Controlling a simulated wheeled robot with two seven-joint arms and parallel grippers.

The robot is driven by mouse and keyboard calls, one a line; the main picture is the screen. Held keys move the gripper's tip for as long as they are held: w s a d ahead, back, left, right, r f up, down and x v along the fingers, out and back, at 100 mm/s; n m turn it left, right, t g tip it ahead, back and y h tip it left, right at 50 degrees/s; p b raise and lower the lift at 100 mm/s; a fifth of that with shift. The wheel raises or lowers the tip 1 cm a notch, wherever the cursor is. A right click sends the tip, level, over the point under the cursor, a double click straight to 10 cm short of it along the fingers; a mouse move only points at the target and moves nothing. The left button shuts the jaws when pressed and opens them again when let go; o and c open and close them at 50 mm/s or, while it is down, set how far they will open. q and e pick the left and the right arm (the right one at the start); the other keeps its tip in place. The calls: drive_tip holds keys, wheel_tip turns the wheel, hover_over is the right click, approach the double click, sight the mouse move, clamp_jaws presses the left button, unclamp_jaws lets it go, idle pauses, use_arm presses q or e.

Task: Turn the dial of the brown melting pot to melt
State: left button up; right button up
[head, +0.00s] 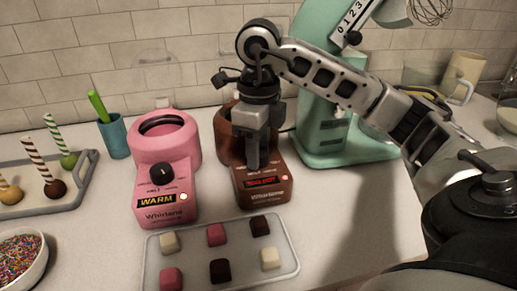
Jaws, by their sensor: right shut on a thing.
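The brown melting pot (280,186) stands on the counter, right of the pink one. My right gripper (254,167) reaches down in front of its pot and is shut on its dial, which the fingers hide. Its small display (262,182) glows red and seems to read TOO HOT. A small light (285,195) shows at the front's right side. The dial's pointer direction cannot be seen. My left gripper is out of view.
The pink melting pot (170,143) stands close on the left, its display reading WARM. A tray (190,256) of colored blocks lies in front. A green stand mixer (318,150) is close behind right. A cake-pop tray (80,187) is far left.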

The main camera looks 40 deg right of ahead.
drive_tip(key=shift+n, duration=0.4)
drive_tip(key=o, duration=1)
